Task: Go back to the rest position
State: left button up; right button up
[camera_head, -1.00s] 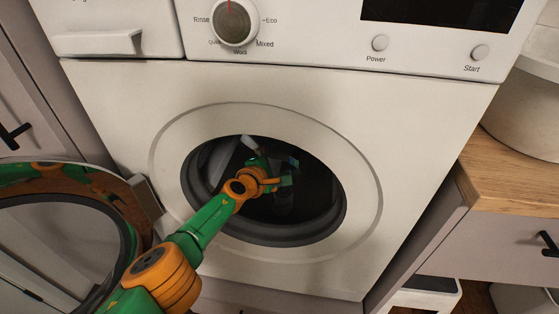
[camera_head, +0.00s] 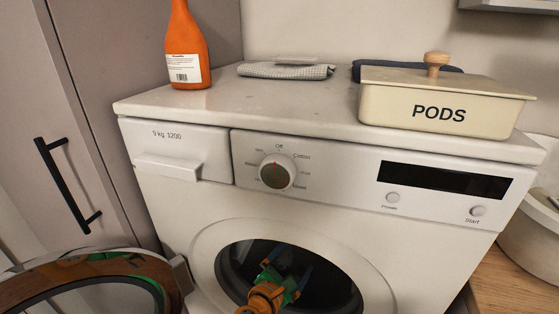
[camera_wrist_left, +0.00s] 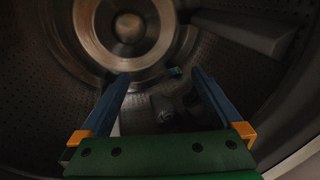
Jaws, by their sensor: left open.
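My left gripper (camera_head: 287,268) is at the round door opening of the white washing machine (camera_head: 340,228), with its fingers inside the drum. In the left wrist view the two blue fingers of the gripper (camera_wrist_left: 160,76) are spread apart, with nothing held between them. The perforated metal drum (camera_wrist_left: 60,70) surrounds them. A small greyish item (camera_wrist_left: 163,108) and a small teal item (camera_wrist_left: 175,72) lie in the drum beyond the fingers, too dark to identify. My right gripper is not in view.
The open round door (camera_head: 90,262) stands at the left of the machine. On its top are an orange bottle (camera_head: 187,45), a folded grey cloth (camera_head: 285,70), a dark cloth (camera_head: 370,68) and a PODS box (camera_head: 440,110). A wooden counter (camera_head: 510,290) is at right.

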pick_arm(q)
jog(key=s+a+f+n+g+y, duration=0.1)
jog(key=s+a+f+n+y, duration=0.35)
jog(key=n, duration=0.95)
jog(key=s+a+f+n+g+y, duration=0.1)
jog(key=s+a+n+g+y, duration=0.15)
jog(key=s+a+n, duration=0.75)
jog(key=s+a+f+n+g, duration=0.1)
jog(key=s+a+n+g, duration=0.25)
jog(key=s+n, duration=0.6)
jog(key=s+a+n+g, duration=0.35)
jog(key=s+n, duration=0.35)
jog(key=n, duration=0.5)
notch_tip(320, 180, down, 12)
jog(key=s+p, duration=0.2)
jog(key=p, duration=0.4)
jog(key=s+a+f+g+p, duration=0.2)
jog(key=s+f+p, duration=0.2)
jog(key=s, duration=0.7)
jog(key=shift+s+f+y, duration=0.3)
jog(key=shift+s+f, duration=0.05)
jog(key=shift+f, duration=0.4)
jog(key=shift+f, duration=0.1)
